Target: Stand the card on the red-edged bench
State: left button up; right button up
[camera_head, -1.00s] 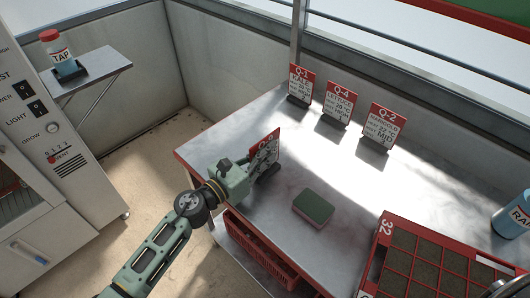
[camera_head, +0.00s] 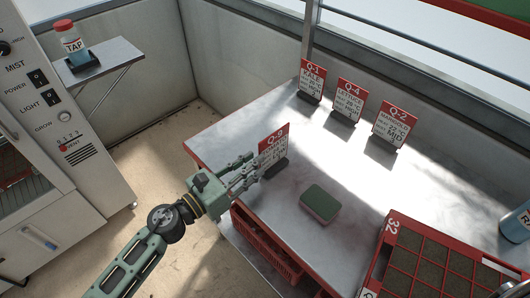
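A red-topped card marked Q-8 or Q-9 (camera_head: 273,143) stands upright in a dark holder (camera_head: 276,169) on the red-edged bench (camera_head: 222,125), near its left edge. My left gripper (camera_head: 246,172) is just left of the card. Its fingers are spread and point toward the card. It looks empty, with the fingertips close to the card's left edge; I cannot tell whether they touch it. My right gripper does not show.
Cards Q-1 (camera_head: 312,79), Q-4 (camera_head: 347,101) and Q-2 (camera_head: 393,128) stand at the bench's back. A green-topped block (camera_head: 320,203) lies mid-bench. A red seed tray (camera_head: 388,226) and a blue bottle (camera_head: 517,222) are at right. A red crate (camera_head: 262,246) sits below.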

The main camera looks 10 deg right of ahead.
pick_arm(q)
jog(key=shift+v, duration=1.7)
